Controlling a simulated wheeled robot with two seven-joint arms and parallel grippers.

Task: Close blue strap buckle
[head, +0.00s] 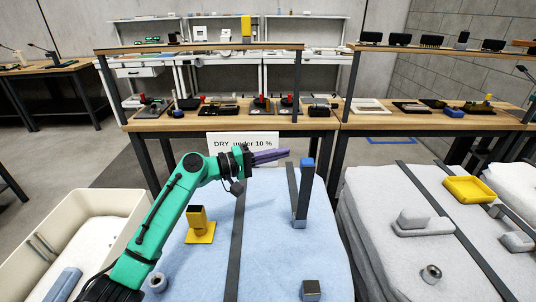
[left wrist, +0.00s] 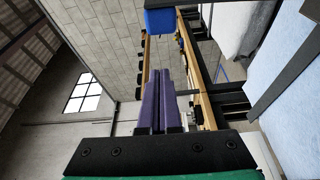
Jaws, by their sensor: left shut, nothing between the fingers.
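The blue strap buckle shows in the head view as an upright dark lever (head: 302,195) with a blue tip (head: 307,164). Its foot is on the light blue padded surface (head: 268,250), beside a dark strap. The blue tip also shows in the left wrist view (left wrist: 173,20), at the top. My left gripper (head: 287,154) has purple fingers, shut together and empty. It is left of the blue tip, at about its height in the picture, with a small gap between them. The shut fingers (left wrist: 158,78) show in the left wrist view. My right gripper is out of view.
A yellow bracket (head: 200,228) stands on the blue surface at left, and a small dark-topped block (head: 311,290) at the front. A white sign (head: 243,143) is behind the gripper.

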